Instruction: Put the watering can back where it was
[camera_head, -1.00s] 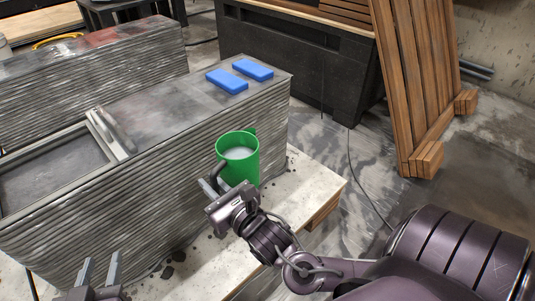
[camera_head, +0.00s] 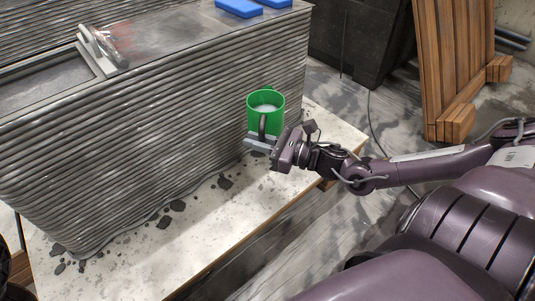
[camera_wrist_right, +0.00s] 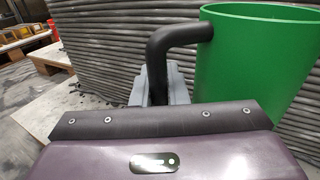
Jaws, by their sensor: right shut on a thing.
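The green watering can (camera_head: 258,112) is upright beside the near face of the layered concrete wall, close to its right end. My right gripper (camera_head: 260,146) is shut on the can's black handle, which faces me. The right wrist view shows the black handle (camera_wrist_right: 160,62) between the jaws and the green can body (camera_wrist_right: 250,65) to the right. The can's base is hidden behind my gripper, so I cannot tell whether it touches the pale board (camera_head: 225,225). My left gripper is out of view.
The ribbed concrete block (camera_head: 170,120) stands along the board's back. Two blue blocks (camera_head: 238,8) and a trowel-like tool (camera_head: 103,45) lie on top. Dark crumbs (camera_head: 178,206) dot the board. Slatted wood (camera_head: 445,70) leans at the right. The board's front is otherwise clear.

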